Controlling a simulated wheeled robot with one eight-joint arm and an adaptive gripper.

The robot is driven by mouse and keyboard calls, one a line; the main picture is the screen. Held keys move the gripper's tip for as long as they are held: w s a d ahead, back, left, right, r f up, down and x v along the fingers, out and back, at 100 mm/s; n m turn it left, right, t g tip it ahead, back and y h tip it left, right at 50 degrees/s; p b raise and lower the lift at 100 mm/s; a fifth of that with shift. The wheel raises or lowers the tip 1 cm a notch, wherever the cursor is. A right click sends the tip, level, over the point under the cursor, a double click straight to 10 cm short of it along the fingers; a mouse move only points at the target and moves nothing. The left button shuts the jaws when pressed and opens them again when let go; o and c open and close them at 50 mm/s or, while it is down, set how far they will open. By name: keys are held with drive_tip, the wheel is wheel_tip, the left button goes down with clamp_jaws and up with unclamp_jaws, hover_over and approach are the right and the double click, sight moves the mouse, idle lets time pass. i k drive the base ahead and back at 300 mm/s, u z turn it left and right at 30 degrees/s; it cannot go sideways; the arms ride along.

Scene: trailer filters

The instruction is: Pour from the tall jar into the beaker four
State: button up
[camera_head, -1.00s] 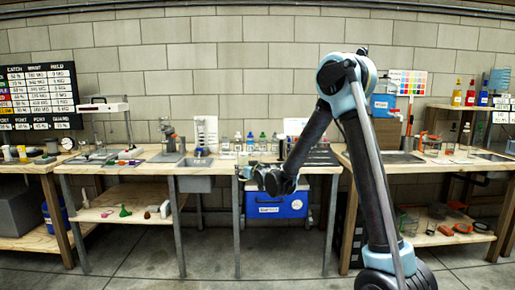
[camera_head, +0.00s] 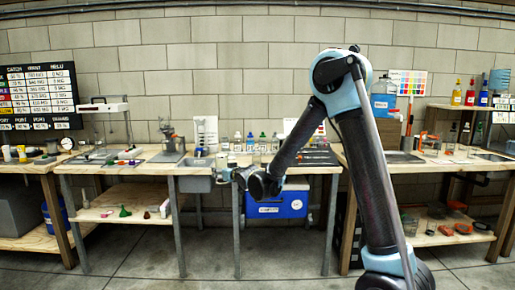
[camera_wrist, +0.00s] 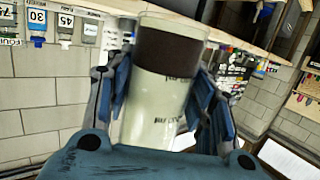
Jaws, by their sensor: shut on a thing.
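My gripper (camera_wrist: 160,88) is shut on the tall jar (camera_wrist: 152,112), with a blue finger on each side of it. The jar is pale and see-through, with a dark brown band near its top and small dark marks on its wall. It leans slightly in the wrist view. In the head view my gripper (camera_head: 224,166) is small, in front of the bench near the sink; the jar is hard to make out there.
Small bottles (camera_head: 250,143) and clear vessels stand on the middle bench, right of the grey sink (camera_head: 196,180). A blue cooler (camera_head: 278,202) sits below. A side bench (camera_head: 440,156) on the right holds bottles and glassware. The floor in front is clear.

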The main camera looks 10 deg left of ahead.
sight(256, 147)
drive_tip(key=i, duration=1)
